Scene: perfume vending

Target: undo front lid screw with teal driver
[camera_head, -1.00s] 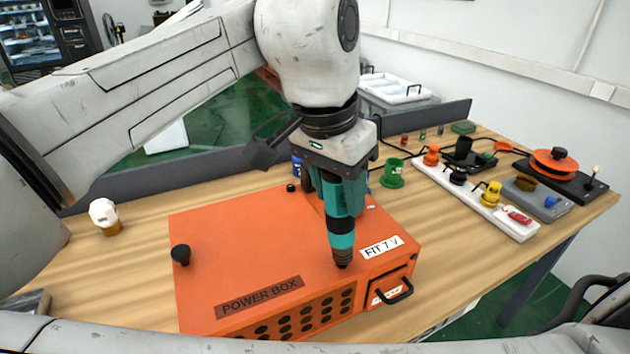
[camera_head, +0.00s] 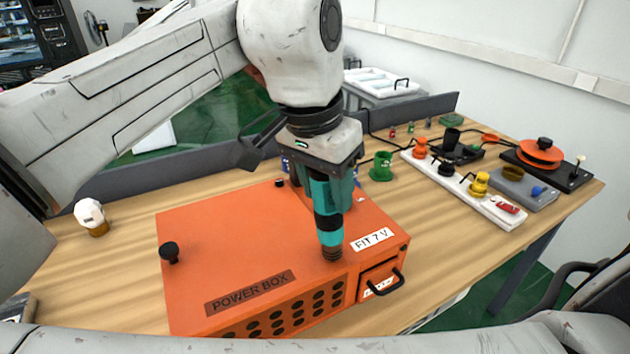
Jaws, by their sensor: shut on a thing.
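My gripper (camera_head: 318,165) is shut on the teal driver (camera_head: 327,206), which points down at the orange power box (camera_head: 225,247). The driver's dark tip meets the box lid near its front right edge, beside the "FIT 7 V" label (camera_head: 372,239). The front lid screw is hidden under the tip, and I cannot tell whether the tip is seated on it. A black knob (camera_head: 169,251) stands on the lid at the left, and a smaller black one (camera_head: 280,183) at the back.
A drawer with a black handle (camera_head: 385,285) is in the box's front right. A green cup (camera_head: 381,167), a white strip with coloured plugs (camera_head: 464,190) and an orange reel (camera_head: 540,152) stand at right. A white-topped jar (camera_head: 91,215) stands left. Bare wood lies between.

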